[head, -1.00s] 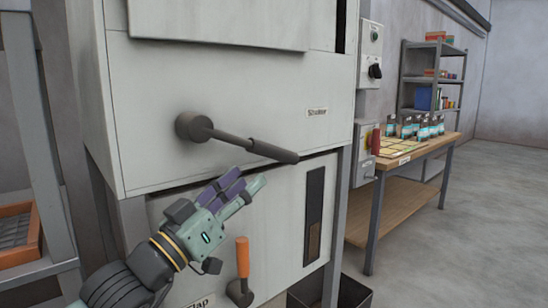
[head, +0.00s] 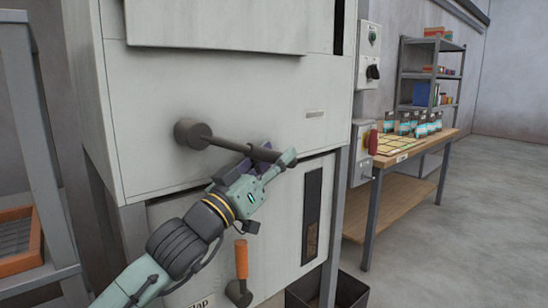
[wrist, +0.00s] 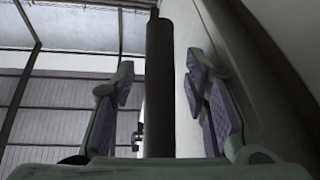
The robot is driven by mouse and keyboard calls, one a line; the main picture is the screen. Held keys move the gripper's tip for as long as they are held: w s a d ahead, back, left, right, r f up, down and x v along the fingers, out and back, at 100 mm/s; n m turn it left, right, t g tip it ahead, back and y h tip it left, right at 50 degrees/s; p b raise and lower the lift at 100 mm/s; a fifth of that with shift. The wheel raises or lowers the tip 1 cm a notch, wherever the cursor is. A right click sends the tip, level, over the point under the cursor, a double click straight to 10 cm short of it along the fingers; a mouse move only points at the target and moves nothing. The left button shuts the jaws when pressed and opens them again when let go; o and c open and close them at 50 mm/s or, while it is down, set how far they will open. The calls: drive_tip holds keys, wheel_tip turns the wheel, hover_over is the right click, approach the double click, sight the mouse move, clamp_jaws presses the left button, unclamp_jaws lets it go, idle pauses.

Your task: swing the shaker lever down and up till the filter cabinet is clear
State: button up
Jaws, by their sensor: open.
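The shaker lever (head: 228,144) is a dark bar on a round hub on the front of the pale filter cabinet (head: 225,85). It points right and slightly down. My gripper (head: 270,158) is at the lever's outer grip, from below. In the wrist view the lever's dark grip (wrist: 160,85) stands between my two open fingers (wrist: 160,95), with a visible gap on each side. The lever's tip is partly hidden by my fingers in the head view.
An orange-handled flap lever (head: 241,262) sits below my gripper on the lower panel. A dark bin (head: 350,290) stands on the floor at lower right. A wooden bench (head: 415,158) with several bags and a shelf (head: 432,75) stand to the right.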

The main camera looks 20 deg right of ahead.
drive_tip(key=shift+c, duration=0.2)
clamp_jaws()
idle(0.6)
